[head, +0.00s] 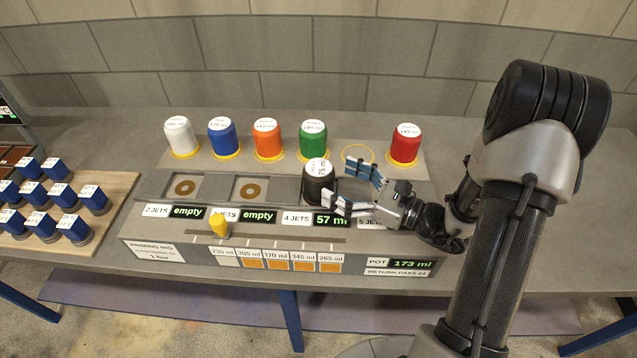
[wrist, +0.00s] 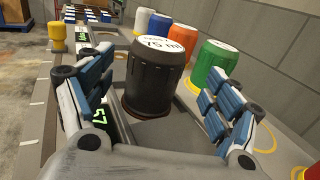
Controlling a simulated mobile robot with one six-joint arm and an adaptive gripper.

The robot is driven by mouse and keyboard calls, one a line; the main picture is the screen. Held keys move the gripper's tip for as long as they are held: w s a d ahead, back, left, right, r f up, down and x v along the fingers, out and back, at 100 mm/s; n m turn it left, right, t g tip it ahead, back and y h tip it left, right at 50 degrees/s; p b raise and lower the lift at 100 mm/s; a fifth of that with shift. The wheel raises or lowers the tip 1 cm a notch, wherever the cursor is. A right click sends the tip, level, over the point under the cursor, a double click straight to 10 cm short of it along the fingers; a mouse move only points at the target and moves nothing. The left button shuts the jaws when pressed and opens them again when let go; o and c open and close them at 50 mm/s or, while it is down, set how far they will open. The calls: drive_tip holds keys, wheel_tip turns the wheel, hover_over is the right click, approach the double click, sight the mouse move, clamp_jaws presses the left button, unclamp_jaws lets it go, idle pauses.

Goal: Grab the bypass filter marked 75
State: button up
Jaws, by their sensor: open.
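The bypass filter marked 75 is a black ribbed canister (head: 318,184) with a white top label. It stands upright in the third bay of the bench, behind the display reading 57 ml. In the wrist view the black canister (wrist: 155,75) stands ahead, between the two fingers, and its label reads 75 ml. My gripper (head: 357,188) is open, just right of the canister, with its fingers pointing left toward it. In the wrist view my gripper (wrist: 160,105) has one finger on each side, with nothing held. Whether either finger touches the canister cannot be told.
White (head: 180,138), blue (head: 222,138), orange (head: 267,140), green (head: 313,142) and red (head: 405,144) canisters stand in the back row, with an empty yellow ring (head: 358,153) between green and red. A yellow knob (head: 220,228) stands in front. A wooden board (head: 110,190) with blue-topped parts lies left.

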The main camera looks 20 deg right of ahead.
sight(320, 175)
drive_tip(key=x, duration=0.2)
drive_tip(key=b+x, duration=0.1)
drive_tip(key=x, duration=0.2)
drive_tip(key=shift+s+a+f, duration=0.2)
drive_tip(key=shift+w+a+b, duration=0.15)
drive_tip(key=shift+w+b, duration=0.1)
drive_tip(key=shift+b, duration=0.05)
drive_tip(key=shift+c, duration=0.3)
drive_tip(key=shift+r, duration=0.15)
drive_tip(key=c, duration=1.6)
